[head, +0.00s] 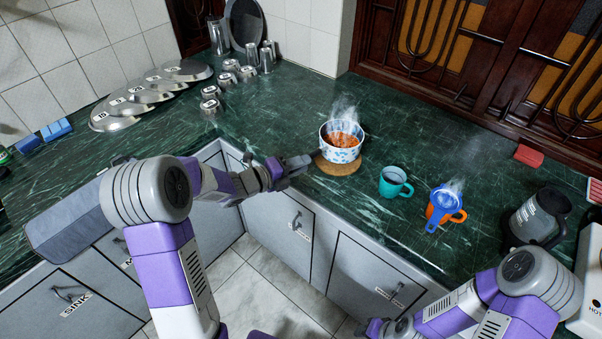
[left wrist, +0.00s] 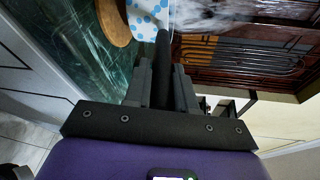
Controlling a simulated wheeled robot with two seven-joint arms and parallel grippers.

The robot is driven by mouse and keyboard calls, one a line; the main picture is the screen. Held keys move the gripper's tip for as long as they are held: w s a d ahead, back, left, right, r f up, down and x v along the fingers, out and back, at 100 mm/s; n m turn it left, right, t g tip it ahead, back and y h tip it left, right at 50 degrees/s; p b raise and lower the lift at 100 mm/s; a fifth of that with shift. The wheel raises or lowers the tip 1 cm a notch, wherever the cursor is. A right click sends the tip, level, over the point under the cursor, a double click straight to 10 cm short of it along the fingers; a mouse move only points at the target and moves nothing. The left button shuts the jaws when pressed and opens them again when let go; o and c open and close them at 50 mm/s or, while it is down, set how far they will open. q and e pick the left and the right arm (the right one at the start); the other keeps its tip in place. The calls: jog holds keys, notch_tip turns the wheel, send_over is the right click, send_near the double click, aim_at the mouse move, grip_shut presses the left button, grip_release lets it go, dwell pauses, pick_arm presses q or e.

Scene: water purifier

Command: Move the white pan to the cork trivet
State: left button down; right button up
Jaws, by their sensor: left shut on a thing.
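The white pan (head: 341,143) has blue spots and holds steaming orange food. My left gripper (head: 298,165) is shut on its dark handle, left of the pan. The left wrist view shows the handle (left wrist: 163,65) between the fingers and part of the spotted pan wall (left wrist: 147,14). The round cork trivet (head: 337,168) lies on the green counter directly under the pan, partly hidden by it; its edge shows in the left wrist view (left wrist: 114,22). I cannot tell whether the pan touches it. My right gripper (head: 374,328) is at the bottom edge, its fingers unclear.
A teal mug (head: 394,182) and an orange mug (head: 444,206) with a blue strainer (head: 446,200) stand right of the pan. A dark jug (head: 538,215) is farther right. Metal cups (head: 230,70) and lids (head: 150,90) stand at the back left. The counter (head: 280,110) behind the pan is clear.

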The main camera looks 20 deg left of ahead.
pick_arm(q)
notch_tip(320, 180, down, 3)
jog(key=shift+r+b, duration=0.1)
jog(key=shift+b, duration=0.25)
jog(key=c, duration=0.9)
grip_release()
jog(key=shift+f, duration=0.2)
jog(key=shift+c, duration=0.2)
